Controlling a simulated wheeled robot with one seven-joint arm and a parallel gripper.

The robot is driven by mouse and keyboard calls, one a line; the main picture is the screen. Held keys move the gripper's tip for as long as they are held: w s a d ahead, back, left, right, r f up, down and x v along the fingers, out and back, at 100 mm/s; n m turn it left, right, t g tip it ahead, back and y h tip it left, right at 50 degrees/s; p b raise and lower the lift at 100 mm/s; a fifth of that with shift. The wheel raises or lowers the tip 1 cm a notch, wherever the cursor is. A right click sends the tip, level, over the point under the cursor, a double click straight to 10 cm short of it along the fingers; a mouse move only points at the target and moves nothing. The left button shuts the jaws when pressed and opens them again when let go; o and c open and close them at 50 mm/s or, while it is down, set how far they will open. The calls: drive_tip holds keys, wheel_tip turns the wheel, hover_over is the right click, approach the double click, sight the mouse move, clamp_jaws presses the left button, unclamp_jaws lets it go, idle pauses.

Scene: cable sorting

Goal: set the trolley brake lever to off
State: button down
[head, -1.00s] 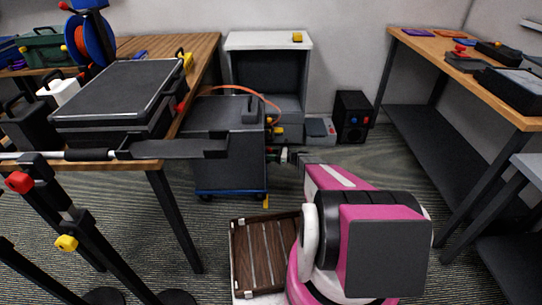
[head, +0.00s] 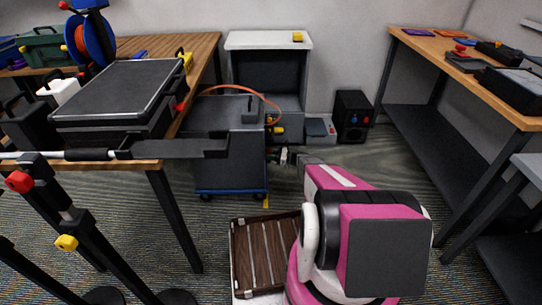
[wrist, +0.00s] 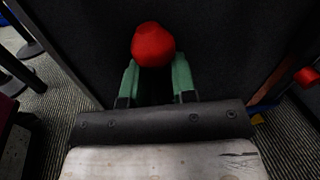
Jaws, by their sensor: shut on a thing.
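The trolley (head: 228,160) is a dark grey cabinet on a blue wheeled base, standing on the carpet right of the left bench. Its dark side panel (wrist: 225,50) fills the back of the wrist view. A round red knob (wrist: 154,45), apparently the brake lever's end, sits between the green fingertips of my gripper (wrist: 157,80). My gripper is shut on it. In the head view my gripper (head: 284,157) is small, beside the trolley's right side. The lever's shaft and any on or off marks are hidden or too small to read.
A second red knob (wrist: 307,77) shows at the right of the wrist view. A wooden-slatted tray (head: 266,255) lies left of my arm. A black box (head: 352,117) stands by the back wall. Open floor lies between my arm and the right bench (head: 470,82).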

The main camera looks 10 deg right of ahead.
drive_tip(key=shift+s+a+f+n+g+y, duration=0.1)
drive_tip(key=shift+s+f+n+g+y, duration=0.45)
drive_tip(key=shift+n, duration=1.4)
drive_tip(key=shift+s+a+f+n+y, duration=0.1)
drive_tip(key=shift+s+f+n+y, duration=0.15)
drive_tip(key=shift+s+n, duration=1.2)
drive_tip(key=shift+s+a+f+n+g+y, duration=0.1)
drive_tip(key=shift+s+f+n+g+y, duration=0.3)
drive_tip(key=shift+n, duration=2.1)
drive_tip(key=shift+w+f, duration=0.15)
drive_tip(key=c, duration=0.9)
unclamp_jaws()
drive_tip(key=v, duration=1)
drive_tip(key=shift+d, duration=0.4)
